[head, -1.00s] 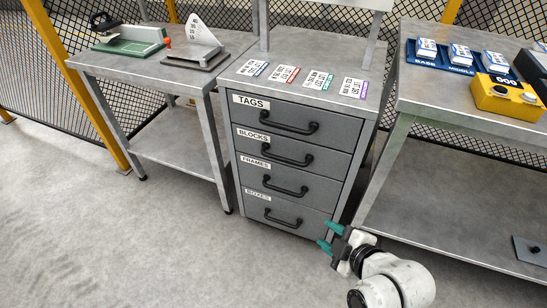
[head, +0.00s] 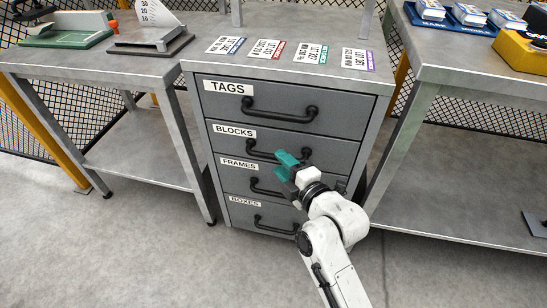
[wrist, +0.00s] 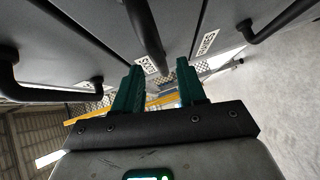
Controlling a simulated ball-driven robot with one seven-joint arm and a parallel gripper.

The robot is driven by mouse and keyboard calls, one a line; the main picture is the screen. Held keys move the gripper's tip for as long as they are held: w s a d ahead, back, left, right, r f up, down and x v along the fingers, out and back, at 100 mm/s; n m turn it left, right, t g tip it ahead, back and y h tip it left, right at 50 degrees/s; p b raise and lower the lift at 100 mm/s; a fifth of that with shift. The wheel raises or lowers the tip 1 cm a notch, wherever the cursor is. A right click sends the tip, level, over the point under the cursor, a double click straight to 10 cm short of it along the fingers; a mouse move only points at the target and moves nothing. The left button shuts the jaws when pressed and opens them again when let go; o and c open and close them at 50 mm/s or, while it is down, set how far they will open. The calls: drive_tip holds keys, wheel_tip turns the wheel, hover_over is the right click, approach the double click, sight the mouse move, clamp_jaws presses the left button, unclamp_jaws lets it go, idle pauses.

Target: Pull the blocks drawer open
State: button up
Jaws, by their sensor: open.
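The blocks drawer (head: 338,152) is the second from the top in the grey cabinet, labelled BLOCKS, and it is closed, with its front flush with the others. Its dark bar handle (head: 262,153) is partly hidden behind my gripper in the head view. My gripper (head: 286,158), with green fingers, is at the right half of this handle. In the wrist view my gripper (wrist: 160,82) is open, with a dark handle (wrist: 148,38) running toward the gap between the fingers. I cannot tell whether the bar is between the fingertips or just beyond them.
The tags drawer (head: 345,124) is above; the frames drawer (head: 235,183) and boxes drawer (head: 240,215) are below, all closed. Tag cards (head: 268,48) lie on the cabinet top. A left bench (head: 85,62) and right bench (head: 460,55) flank it. The floor in front is clear.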

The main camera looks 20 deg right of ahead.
drive_tip(key=shift+b+x, duration=0.3)
drive_tip(key=shift+x, duration=1.85)
clamp_jaws()
